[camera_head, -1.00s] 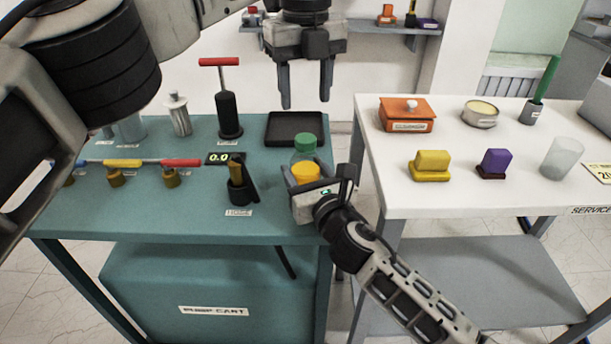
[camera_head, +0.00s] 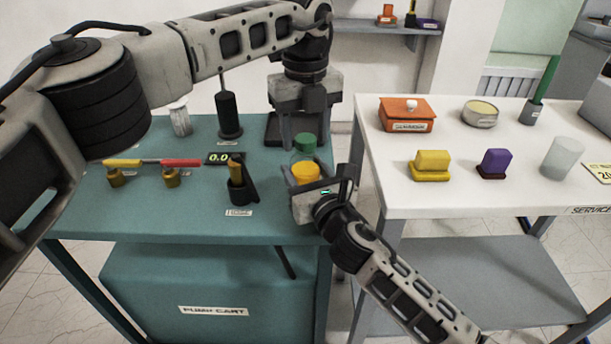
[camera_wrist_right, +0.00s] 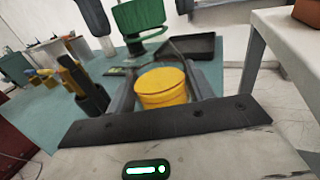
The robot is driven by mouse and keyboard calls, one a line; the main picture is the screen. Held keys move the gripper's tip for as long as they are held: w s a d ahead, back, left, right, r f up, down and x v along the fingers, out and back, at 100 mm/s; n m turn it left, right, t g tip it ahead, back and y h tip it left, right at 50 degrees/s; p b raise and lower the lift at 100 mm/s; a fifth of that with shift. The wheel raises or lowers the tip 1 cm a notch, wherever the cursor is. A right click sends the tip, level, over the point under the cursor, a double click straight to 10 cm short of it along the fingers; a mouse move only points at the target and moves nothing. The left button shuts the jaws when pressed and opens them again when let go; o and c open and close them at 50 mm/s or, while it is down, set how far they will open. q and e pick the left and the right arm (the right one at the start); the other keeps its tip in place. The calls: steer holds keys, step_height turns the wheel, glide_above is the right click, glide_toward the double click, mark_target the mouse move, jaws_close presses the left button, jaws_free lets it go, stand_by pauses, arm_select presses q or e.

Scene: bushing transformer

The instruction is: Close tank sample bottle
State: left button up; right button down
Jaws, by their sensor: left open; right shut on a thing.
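My right gripper (camera_head: 312,195), at the right end of the teal cart, is shut on a yellow round piece (camera_head: 305,172) with a ridged rim. The yellow piece (camera_wrist_right: 161,88) sits between the fingers in the right wrist view. Whether yellow and green parts belong to one bottle is unclear. My left gripper (camera_head: 305,131) points down, open, its fingers around or just above the green cap; contact cannot be told.
The teal cart top (camera_head: 150,215) holds a black holder (camera_head: 240,190), a black pump (camera_head: 229,115), brass valves (camera_head: 170,177) and a black tray (camera_head: 272,130). The white table (camera_head: 450,200) at right holds an orange box (camera_head: 407,114), yellow and purple blocks and a glass.

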arm_select(q)
steer(key=shift+c, duration=0.3)
steer(key=c, duration=0.9)
steer(key=m, duration=0.5)
steer(key=shift+c, duration=0.2)
steer(key=m, duration=0.4)
steer(key=shift+m, duration=0.3)
steer(key=m, duration=1.1)
steer(key=shift+m, duration=0.3)
steer(key=o, duration=1.2)
steer(key=shift+c, duration=0.2)
